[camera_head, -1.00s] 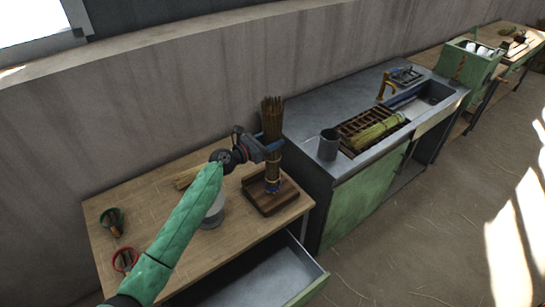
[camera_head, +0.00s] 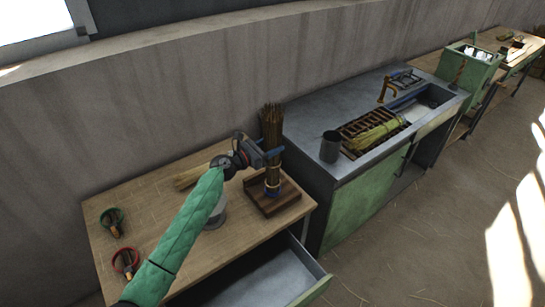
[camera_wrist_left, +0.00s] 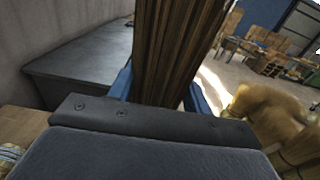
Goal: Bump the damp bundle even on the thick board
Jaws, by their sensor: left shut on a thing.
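The bundle (camera_head: 271,122) is a tall sheaf of brown stalks with a blue and pale band near its foot. It stands about upright over the thick dark wooden board (camera_head: 285,201), which has a raised back edge. Its foot is at the board's surface; I cannot tell whether it presses on it. My left gripper (camera_head: 272,156) is shut around the bundle at mid-height. In the left wrist view the stalks (camera_wrist_left: 178,50) rise between the blue fingers (camera_wrist_left: 160,90). My right gripper is not in view.
A grey pot (camera_head: 216,215) stands left of the board, partly behind my arm. An open drawer (camera_head: 265,280) juts out in front. A sink counter (camera_head: 300,130) with a mug (camera_head: 330,147) and rack stands right.

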